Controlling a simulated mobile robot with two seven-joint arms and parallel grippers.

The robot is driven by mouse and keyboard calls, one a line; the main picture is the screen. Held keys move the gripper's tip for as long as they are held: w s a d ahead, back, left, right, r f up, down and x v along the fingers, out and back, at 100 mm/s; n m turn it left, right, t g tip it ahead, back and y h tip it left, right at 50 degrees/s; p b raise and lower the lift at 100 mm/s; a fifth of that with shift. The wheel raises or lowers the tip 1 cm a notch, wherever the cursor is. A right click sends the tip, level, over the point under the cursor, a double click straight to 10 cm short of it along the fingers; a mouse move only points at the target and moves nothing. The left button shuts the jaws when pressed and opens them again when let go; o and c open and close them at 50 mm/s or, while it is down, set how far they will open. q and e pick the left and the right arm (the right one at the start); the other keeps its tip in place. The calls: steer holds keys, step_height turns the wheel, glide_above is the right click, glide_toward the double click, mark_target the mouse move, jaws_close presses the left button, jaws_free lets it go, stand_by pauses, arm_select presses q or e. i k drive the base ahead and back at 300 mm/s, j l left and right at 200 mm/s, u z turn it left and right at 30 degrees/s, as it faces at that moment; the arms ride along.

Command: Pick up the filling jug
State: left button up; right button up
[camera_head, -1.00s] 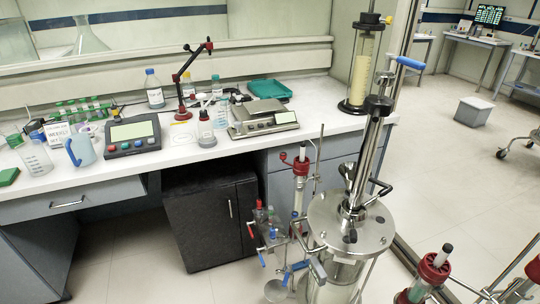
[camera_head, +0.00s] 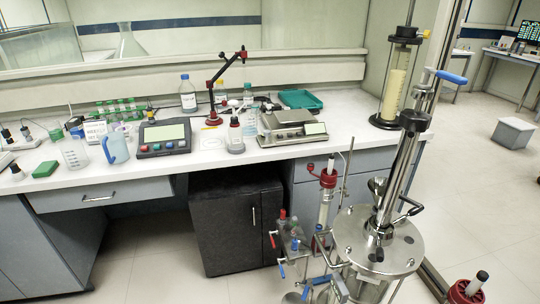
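The filling jug looks to be the light-blue jug (camera_head: 118,148) with a darker blue handle on its left side. It stands upright on the white bench, left of the grey control box (camera_head: 164,138) and right of a clear beaker (camera_head: 75,154). Nothing covers it. Neither of my grippers shows in the head view.
The bench carries a balance (camera_head: 292,127), a dark bottle (camera_head: 235,136), a green block (camera_head: 45,169) and a rack of green-capped tubes (camera_head: 120,108). A steel column vessel (camera_head: 378,240) stands on the floor at front right. A black cabinet (camera_head: 237,225) sits under the bench.

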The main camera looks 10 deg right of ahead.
mark_target(110, 136)
steer(key=i+j+z, duration=0.1)
steer(key=j+z, duration=0.15)
steer(key=z, duration=0.2)
steer(key=i+j+z, duration=0.1)
steer(key=j+z, duration=0.2)
steer(key=z, duration=0.2)
steer(key=j+z, duration=0.35)
steer(key=j, duration=0.5)
steer(key=j+z, duration=0.1)
steer(key=j, duration=0.8)
steer(key=k+j+z, duration=0.1)
steer(key=j, duration=0.8)
